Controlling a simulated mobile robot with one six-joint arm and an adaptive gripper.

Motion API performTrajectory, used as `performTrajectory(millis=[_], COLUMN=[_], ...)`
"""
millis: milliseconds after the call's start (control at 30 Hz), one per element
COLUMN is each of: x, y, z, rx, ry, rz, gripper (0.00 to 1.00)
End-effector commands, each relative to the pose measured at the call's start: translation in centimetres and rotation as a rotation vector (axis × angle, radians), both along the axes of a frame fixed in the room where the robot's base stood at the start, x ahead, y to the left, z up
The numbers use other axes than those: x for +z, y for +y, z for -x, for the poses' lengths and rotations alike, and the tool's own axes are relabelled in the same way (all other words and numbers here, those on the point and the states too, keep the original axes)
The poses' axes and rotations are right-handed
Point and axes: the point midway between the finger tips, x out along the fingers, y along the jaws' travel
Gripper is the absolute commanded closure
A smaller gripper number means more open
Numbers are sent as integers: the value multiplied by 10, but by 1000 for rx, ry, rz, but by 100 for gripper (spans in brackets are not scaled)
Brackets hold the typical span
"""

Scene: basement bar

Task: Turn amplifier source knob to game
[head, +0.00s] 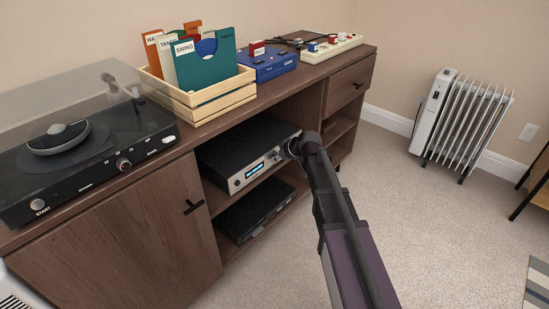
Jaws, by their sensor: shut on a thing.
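The amplifier (240,148) is a black box with a silver front and a lit blue display (255,170). It sits in the upper open shelf of the wooden cabinet. My gripper (290,151) is at the right part of the amplifier's front, shut on a knob there. My own arm comes up from the lower right and hides that knob and much of the front's right end. The knob's pointer and labels cannot be read in the head view, and the display text is too small to read.
A black device (253,208) lies on the shelf below. A white radiator (437,112) stands by the wall. The carpet (420,225) is clear.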

Motion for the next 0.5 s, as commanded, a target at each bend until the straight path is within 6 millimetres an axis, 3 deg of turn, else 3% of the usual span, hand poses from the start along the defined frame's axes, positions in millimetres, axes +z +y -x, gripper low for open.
performTrajectory(millis=[500], x=[-2], y=[-7], z=[5], rx=[3], ry=[16], rz=[-1], gripper=[100])
